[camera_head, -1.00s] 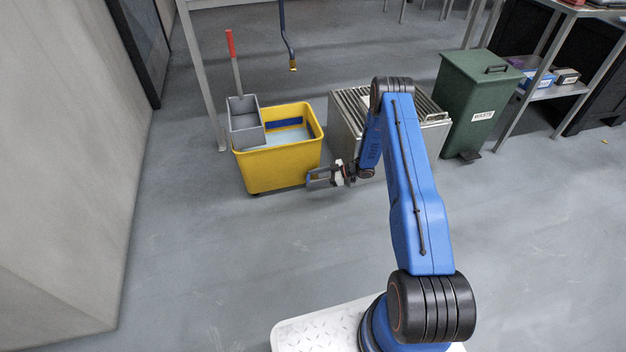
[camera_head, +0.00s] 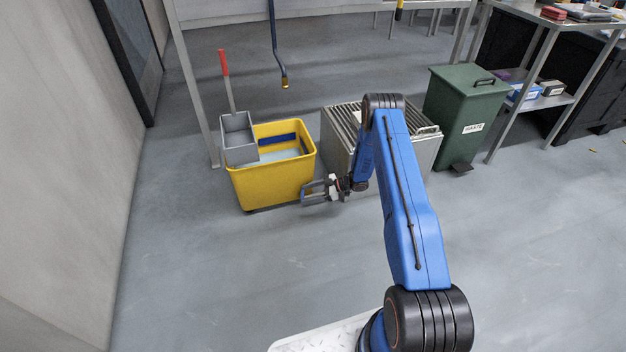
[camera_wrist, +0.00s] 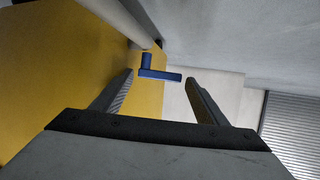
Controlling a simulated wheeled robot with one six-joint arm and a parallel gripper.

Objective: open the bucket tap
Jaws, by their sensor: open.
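The yellow bucket (camera_head: 272,187) stands on the floor left of centre, with pale blue liquid inside. In the wrist view its yellow wall (camera_wrist: 60,75) fills the left side. The blue tap (camera_wrist: 160,73) shows there as a short upright stub with a lever lying crosswise to the right. My gripper (camera_head: 312,191) is low beside the bucket's right side. In the wrist view my gripper (camera_wrist: 160,79) is open and empty, and the lever appears between its fingertips. I cannot tell how far beyond the tips the lever is. The tap is not clear in the head view.
A grey wringer (camera_head: 240,142) with a red-handled stick sits at the bucket's left. A slatted metal box (camera_head: 338,130) stands close right of the bucket, behind my arm, with a green waste bin (camera_head: 462,110) beyond. A blue pipe (camera_head: 274,45) hangs above. The front floor is clear.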

